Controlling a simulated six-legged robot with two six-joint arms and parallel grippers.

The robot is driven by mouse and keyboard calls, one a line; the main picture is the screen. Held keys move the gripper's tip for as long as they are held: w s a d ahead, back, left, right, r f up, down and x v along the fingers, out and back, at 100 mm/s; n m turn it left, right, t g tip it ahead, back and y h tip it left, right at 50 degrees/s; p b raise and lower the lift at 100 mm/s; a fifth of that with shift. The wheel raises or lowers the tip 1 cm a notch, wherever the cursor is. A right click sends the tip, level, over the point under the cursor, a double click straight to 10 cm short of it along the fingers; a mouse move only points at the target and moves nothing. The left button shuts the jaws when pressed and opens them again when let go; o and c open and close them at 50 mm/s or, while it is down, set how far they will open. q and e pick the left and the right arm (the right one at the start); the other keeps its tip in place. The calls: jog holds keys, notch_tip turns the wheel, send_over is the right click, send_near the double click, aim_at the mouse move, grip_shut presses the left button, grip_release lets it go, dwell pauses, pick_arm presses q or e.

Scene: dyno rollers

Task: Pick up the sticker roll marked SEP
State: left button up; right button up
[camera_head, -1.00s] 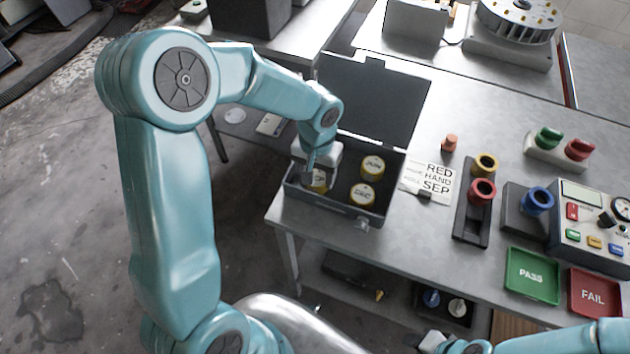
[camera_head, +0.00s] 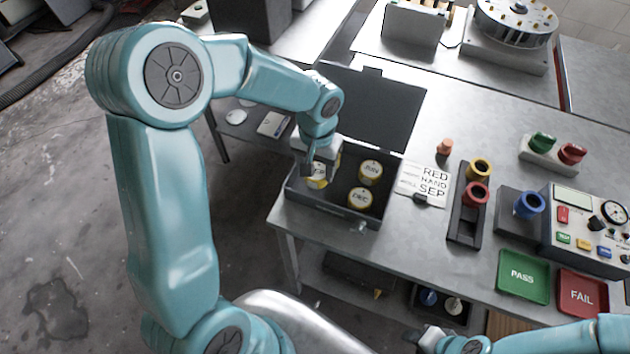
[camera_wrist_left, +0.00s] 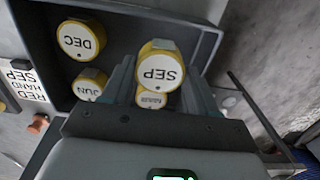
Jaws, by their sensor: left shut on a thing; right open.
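The yellow sticker roll with a white top marked SEP (camera_wrist_left: 160,70) is between the fingers of my left gripper (camera_wrist_left: 158,85) in the left wrist view. In the head view my left gripper (camera_head: 316,168) is shut on this roll (camera_head: 316,183), just above the left part of the open dark case (camera_head: 335,212). My fingers hide part of the roll there. My right gripper (camera_head: 425,338) is open and empty at the bottom edge of the head view.
The case also holds rolls marked JUN (camera_wrist_left: 88,85) and DEC (camera_head: 359,197), and another (camera_wrist_left: 150,99) partly hidden under the held roll. Its lid (camera_head: 372,105) stands open behind. A RED HAND SEP card (camera_head: 425,180) lies right of the case.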

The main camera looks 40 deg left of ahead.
aim_at(319, 171)
pick_arm(q)
jog(key=shift+r+p, duration=1)
jog(key=shift+r, duration=0.75)
jog(key=shift+w+d, duration=0.15)
jog(key=shift+d, duration=0.05)
jog(key=w+d+r+m, duration=0.1)
jog(key=w+d+m, duration=0.1)
jog(key=d, duration=0.5)
jog(key=shift+w+d+r+m, duration=0.15)
jog(key=shift+w+m, duration=0.25)
jog(key=shift+w, duration=0.15)
